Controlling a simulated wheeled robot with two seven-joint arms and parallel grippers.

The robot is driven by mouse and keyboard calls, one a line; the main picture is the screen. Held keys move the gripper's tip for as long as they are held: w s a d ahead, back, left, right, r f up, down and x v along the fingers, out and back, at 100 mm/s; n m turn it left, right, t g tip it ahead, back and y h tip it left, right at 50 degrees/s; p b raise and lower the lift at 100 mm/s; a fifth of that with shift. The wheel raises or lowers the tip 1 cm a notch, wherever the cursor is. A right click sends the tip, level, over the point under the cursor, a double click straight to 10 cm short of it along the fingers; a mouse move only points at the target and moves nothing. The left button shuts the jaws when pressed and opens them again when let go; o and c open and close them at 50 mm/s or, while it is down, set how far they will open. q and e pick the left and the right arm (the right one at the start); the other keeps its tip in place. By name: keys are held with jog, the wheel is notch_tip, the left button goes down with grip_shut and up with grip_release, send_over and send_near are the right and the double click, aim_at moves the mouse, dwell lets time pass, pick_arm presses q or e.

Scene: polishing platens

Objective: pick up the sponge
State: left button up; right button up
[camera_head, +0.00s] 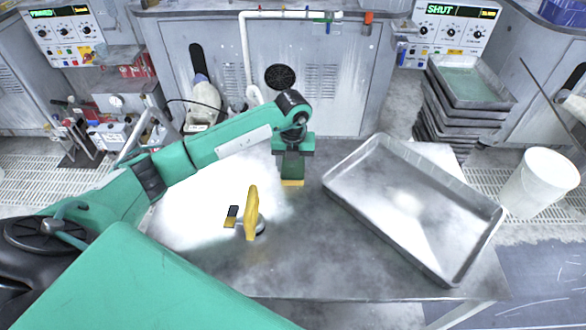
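My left gripper (292,170) points down over the metal table (300,275), near its back edge and left of the tray. Its lower end shows a dark green block with a yellow strip at the bottom. I cannot tell whether that strip is a fingertip or something held, nor how far apart the fingers are. A small dark and yellow block (231,217), possibly the sponge, lies on the table to the left and nearer. Beside it stands an upright yellow piece (252,211) with a grey round base. My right gripper is out of view.
A shallow metal tray (457,195) covers the table's right part. A white bucket (540,182) stands to the right. Stacked trays (467,88) stand behind, and grey cabinets (345,70) line the back. The front middle of the table is clear.

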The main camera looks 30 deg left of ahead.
aim_at(293, 165)
pick_arm(q)
jog(key=c, duration=0.3)
jog(key=shift+c, duration=0.4)
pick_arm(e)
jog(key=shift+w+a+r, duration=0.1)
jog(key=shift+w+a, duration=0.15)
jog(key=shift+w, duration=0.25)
pick_arm(q)
jog(key=shift+r, duration=0.15)
